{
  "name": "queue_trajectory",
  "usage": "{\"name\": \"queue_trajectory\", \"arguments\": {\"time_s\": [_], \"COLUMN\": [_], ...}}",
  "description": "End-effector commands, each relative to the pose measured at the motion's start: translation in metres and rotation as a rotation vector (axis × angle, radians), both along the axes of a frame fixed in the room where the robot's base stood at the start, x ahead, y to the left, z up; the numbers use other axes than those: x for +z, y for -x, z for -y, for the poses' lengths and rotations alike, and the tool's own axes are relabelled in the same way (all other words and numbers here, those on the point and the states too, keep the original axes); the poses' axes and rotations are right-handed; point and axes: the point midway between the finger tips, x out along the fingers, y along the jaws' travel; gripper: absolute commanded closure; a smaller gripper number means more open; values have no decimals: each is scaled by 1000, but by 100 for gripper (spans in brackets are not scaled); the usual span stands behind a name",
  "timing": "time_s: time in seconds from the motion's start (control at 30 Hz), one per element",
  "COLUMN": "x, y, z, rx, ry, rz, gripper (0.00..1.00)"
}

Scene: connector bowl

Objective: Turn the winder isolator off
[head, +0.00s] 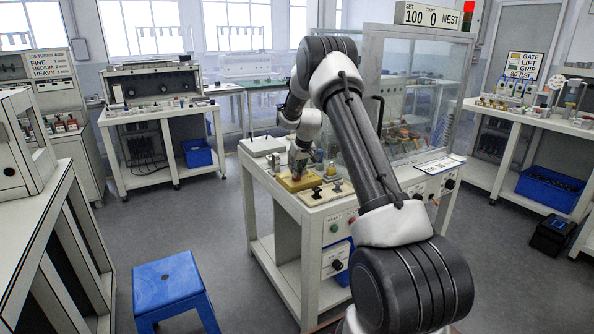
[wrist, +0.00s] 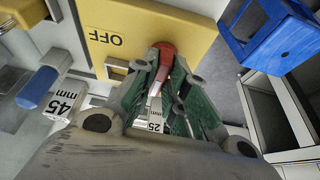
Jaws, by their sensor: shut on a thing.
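The winder isolator is a yellow box (head: 297,183) on the near left corner of the white machine bench in the head view. In the wrist view its yellow face (wrist: 112,42) fills the top middle, with "OFF" printed on it, upside down in the picture. My gripper (wrist: 163,78) is shut on a red handle (wrist: 166,50) at the right part of that face. The fingers partly cover the handle, and any other marking is hidden. In the head view my gripper (head: 299,160) is just above the yellow box.
Labelled "45 mm" (wrist: 64,100) and "25 mm" (wrist: 155,122) pieces and a blue-ended part (wrist: 38,88) lie close by. Black knobs (head: 316,191) stand right of the isolator. A clear-panelled enclosure (head: 425,85) rises behind. A blue stool (head: 168,283) stands on open floor at left.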

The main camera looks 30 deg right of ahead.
Motion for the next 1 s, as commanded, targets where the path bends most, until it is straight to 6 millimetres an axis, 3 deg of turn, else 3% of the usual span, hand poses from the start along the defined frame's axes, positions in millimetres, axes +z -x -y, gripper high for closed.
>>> {"name": "queue_trajectory", "arguments": {"time_s": [0.27, 1.0], "x": [-1, -1], "y": [1, -2], "z": [-2, -5], "rx": [-175, -875], "ry": [0, 2], "rz": [-2, -2], "gripper": [100, 100]}}
